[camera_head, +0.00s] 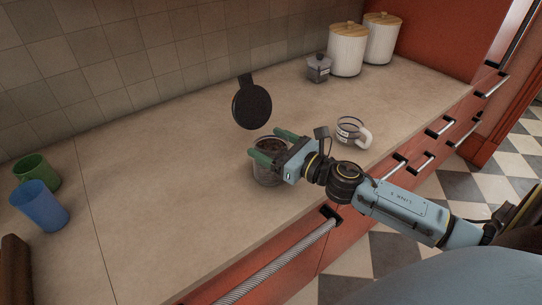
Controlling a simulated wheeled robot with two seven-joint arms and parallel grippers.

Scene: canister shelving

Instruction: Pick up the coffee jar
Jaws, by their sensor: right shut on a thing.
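The coffee jar (268,175) is a clear glass jar with dark contents, standing upright on the counter near its front edge. My right gripper (270,146) reaches in from the right, with its green fingers on either side of the jar's upper part, shut on it. The gripper body hides part of the jar's right side. I cannot tell any gap between the jar's base and the counter. My left gripper is not in view.
A glass pot with a pale handle (349,131) is to the right. A grey moka pot (319,69) and white canisters (347,50) stand at the back. Green (36,172) and blue cups (40,205) are left. The middle-left counter (150,170) is clear.

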